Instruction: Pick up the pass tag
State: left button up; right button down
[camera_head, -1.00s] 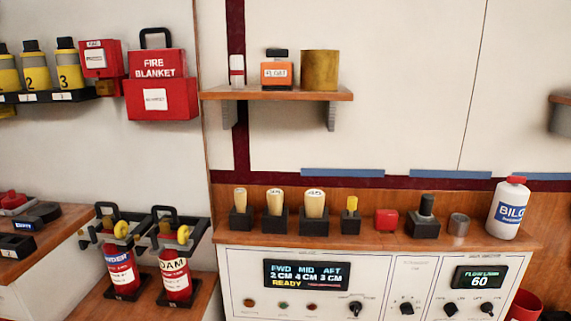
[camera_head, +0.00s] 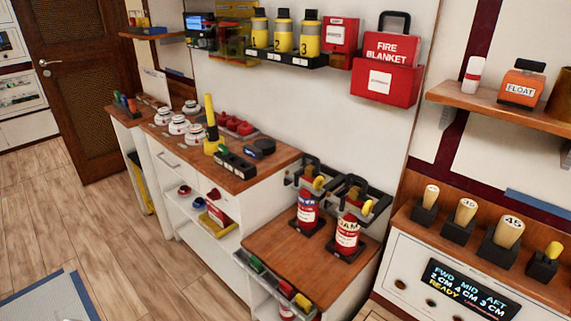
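I cannot make out a thing that is clearly the pass tag. Small red, green and blue pieces (camera_head: 125,103) stand at the far end of the left counter, too small to identify. Neither of my grippers is in view.
A white cabinet (camera_head: 172,168) with a wooden counter runs along the wall, carrying white jars (camera_head: 179,124) and a yellow upright tool (camera_head: 210,125). Two red extinguishers (camera_head: 347,235) stand on a lower counter (camera_head: 290,255). Open wooden floor (camera_head: 105,225) lies at left, before a brown door (camera_head: 75,85).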

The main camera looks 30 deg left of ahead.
aim_at(256, 265)
jog(key=u, duration=1.35)
jog(key=i+j+z, duration=0.1)
jog(key=j, duration=0.25)
